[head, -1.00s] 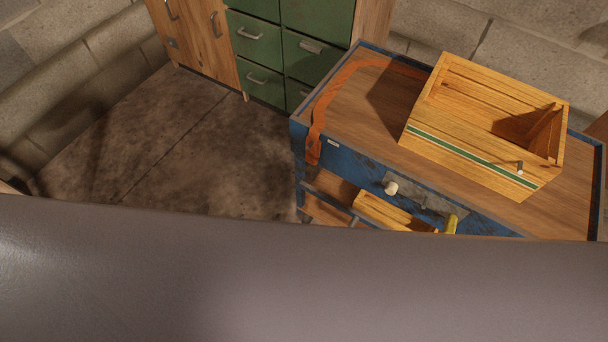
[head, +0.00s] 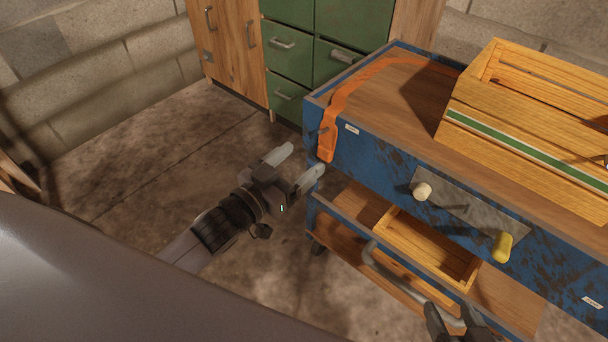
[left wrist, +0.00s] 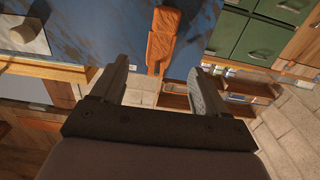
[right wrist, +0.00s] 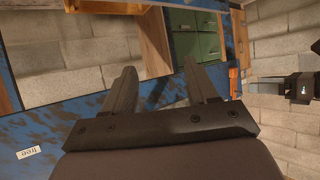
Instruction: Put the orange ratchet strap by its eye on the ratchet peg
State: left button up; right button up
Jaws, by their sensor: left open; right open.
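The orange ratchet strap (head: 352,88) lies along the bench top's left end, and its end hangs over the front left corner. In the left wrist view the strap (left wrist: 162,38) hangs against the blue panel, beyond and between the fingertips. My left gripper (head: 305,162) is open and empty, just left of the hanging end and apart from it. My right gripper (head: 458,322) is open, low in front of the bench, partly cut off by the frame. A white round-ended peg (head: 422,191) and a yellow one (head: 503,247) stick out of the front; I cannot tell which is the ratchet peg.
A wooden crate (head: 540,160) with a green stripe stands on the blue bench (head: 375,160). A wooden box (head: 420,245) sits on the shelf below. A grey rail (head: 385,270) runs along the front. Green drawers (head: 286,44) stand behind; the floor at left is clear.

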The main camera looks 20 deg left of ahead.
aim_at(327, 138)
pick_arm(q)
jog(key=shift+b+x, duration=0.8)
jog(key=shift+x, duration=2.65)
pick_arm(e)
jog(key=shift+w+a, duration=0.2)
jog(key=shift+a, duration=0.35)
pick_arm(q)
jog(key=shift+c, duration=0.3)
pick_arm(e)
jog(key=shift+r, duration=0.1)
pick_arm(q)
jog(key=c, duration=1.1)
pick_arm(e)
jog(key=shift+r, duration=0.1)
pick_arm(q)
jog(key=shift+r+p, duration=0.35)
jog(key=shift+p, duration=0.3)
pick_arm(e)
jog(key=shift+r+y, duration=0.3)
jog(key=shift+r, duration=0.25)
pick_arm(q)
jog(key=shift+s+a, duration=0.1)
jog(key=shift+s, duration=0.05)
pick_arm(e)
jog(key=shift+r, duration=0.15)
